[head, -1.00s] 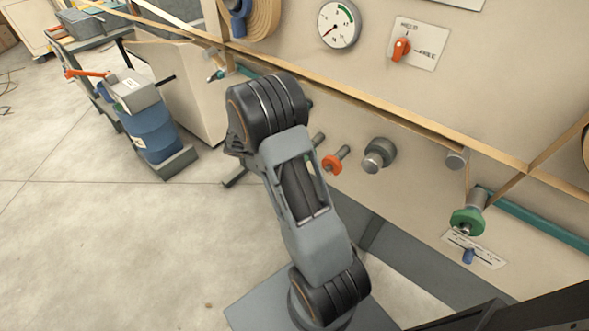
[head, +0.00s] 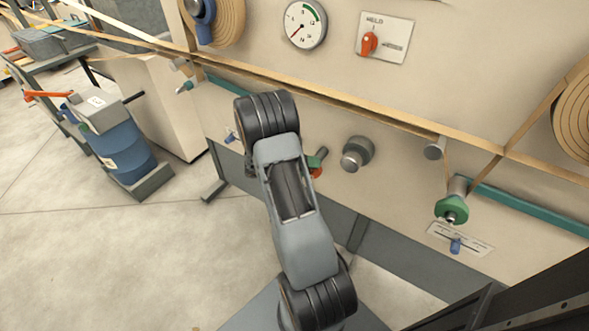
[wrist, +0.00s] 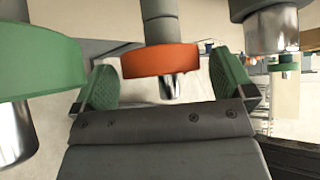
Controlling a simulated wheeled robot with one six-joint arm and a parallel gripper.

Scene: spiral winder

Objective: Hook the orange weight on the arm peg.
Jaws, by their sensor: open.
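The orange weight (wrist: 160,61) is a thick disc on a grey peg with a shiny metal end, in the middle of the wrist view. My gripper (wrist: 167,78) is open, with one green pad on each side of the disc. Gaps show between the pads and the disc's rim. In the head view the orange weight (head: 317,172) shows only in part beside my arm, which hides most of my gripper. At the right of the head view a green disc (head: 451,208) sits on a peg by the tan band. I cannot tell for sure which peg is the arm peg.
A larger green disc (wrist: 40,55) is close on the left in the wrist view. A metal roller (head: 357,153) sticks out right of the orange weight. Tan bands cross the panel above. A blue drum (head: 124,150) stands at the left, with clear floor before it.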

